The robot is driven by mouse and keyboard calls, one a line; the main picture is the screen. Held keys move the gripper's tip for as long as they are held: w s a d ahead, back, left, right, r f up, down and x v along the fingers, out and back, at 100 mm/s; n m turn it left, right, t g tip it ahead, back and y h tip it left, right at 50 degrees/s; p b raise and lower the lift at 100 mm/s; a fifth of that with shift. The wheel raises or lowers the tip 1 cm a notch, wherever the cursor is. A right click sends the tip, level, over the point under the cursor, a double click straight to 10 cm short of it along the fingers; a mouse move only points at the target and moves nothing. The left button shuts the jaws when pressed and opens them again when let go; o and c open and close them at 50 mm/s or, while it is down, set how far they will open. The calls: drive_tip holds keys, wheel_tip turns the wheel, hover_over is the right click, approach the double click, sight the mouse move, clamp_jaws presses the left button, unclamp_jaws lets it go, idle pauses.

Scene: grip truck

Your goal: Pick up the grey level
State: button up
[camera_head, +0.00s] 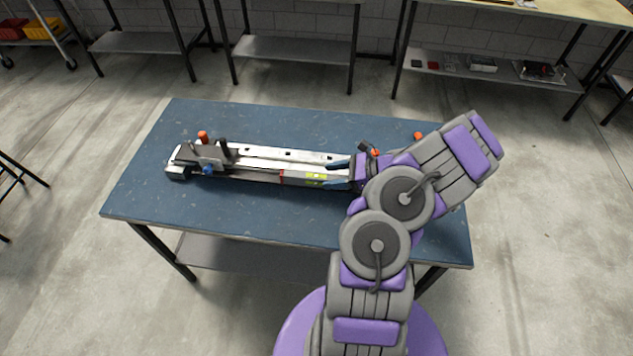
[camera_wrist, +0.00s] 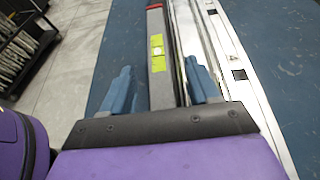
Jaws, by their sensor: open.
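The grey level (camera_head: 298,178) is a long narrow bar with yellow-green labels and a red band. It lies lengthwise on the blue table (camera_head: 150,200), close alongside a shiny metal rail (camera_head: 280,155). My gripper (camera_head: 328,174) is over its right part, with its blue fingers apart. In the wrist view the level (camera_wrist: 162,95) runs between the two fingers of my gripper (camera_wrist: 158,65), with a visible gap to the left finger. The right finger is over the metal rail (camera_wrist: 220,60). Whether either finger touches the level I cannot tell. My wrist hides the level's near end.
A clamp-like fixture (camera_head: 205,155) with black, orange and blue knobs stands at the rail's left end. A small orange part (camera_head: 418,136) is near the table's back right. The table's front and back left are clear. Other benches (camera_head: 290,50) stand beyond.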

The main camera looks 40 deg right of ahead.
drive_tip(key=shift+w+a+f, duration=0.15)
drive_tip(key=shift+w+a, duration=0.15)
drive_tip(key=shift+c, duration=0.4)
drive_tip(key=shift+d, duration=0.1)
clamp_jaws()
